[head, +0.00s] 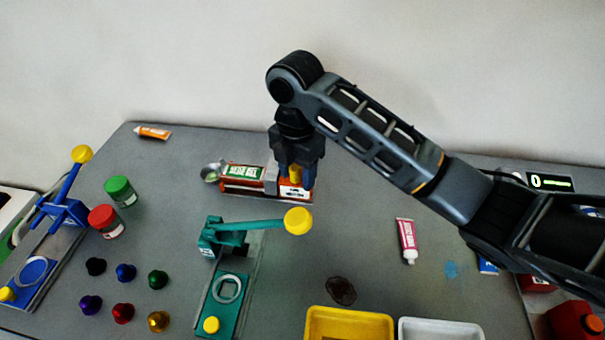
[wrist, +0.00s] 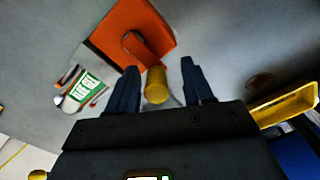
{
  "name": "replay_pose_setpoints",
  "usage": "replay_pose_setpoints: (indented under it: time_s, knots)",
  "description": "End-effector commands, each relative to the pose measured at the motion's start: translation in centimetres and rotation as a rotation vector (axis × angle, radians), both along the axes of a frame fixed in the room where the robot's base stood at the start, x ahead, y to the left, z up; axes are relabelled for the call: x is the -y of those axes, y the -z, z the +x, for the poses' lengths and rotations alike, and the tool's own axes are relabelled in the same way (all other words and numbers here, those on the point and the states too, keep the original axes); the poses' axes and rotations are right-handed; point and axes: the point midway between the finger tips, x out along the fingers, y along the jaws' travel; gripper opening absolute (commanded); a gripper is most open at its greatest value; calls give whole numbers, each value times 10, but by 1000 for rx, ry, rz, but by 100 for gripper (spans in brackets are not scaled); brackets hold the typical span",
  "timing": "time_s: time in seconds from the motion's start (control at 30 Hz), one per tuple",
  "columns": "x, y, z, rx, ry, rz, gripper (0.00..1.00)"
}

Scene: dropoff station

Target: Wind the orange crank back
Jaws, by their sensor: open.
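The orange crank device (head: 236,185) stands at the back middle of the table, with a green-and-white label on its left part. In the wrist view its orange body (wrist: 128,30) shows a crank arm (wrist: 137,48) that ends in a yellow knob (wrist: 156,88). My gripper (head: 297,165) is over the right end of the device, pointing down. In the wrist view my gripper (wrist: 158,72) is open, with one finger on each side of the yellow knob. I cannot tell whether either finger touches it. In the head view the fingers partly hide the knob (head: 295,174).
A teal lever device (head: 232,290) with a yellow ball stands in front; a blue one (head: 62,212) is at left. Red (head: 105,222) and green (head: 120,191) jars and several coloured knobs lie between. A yellow tray (head: 350,312) and red tube (head: 406,240) are right.

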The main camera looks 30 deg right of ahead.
Motion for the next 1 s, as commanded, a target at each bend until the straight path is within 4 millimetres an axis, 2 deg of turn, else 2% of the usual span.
replay_pose_setpoints:
  time_s: [0.17, 0.7, 1.0]
  knots:
    - [-1, -5, 1, 3, -1, 1, 51]
    - [0, -54, 2, 5, -2, 0, 51]
    - [0, -60, 0, 2, -1, 1, 51]
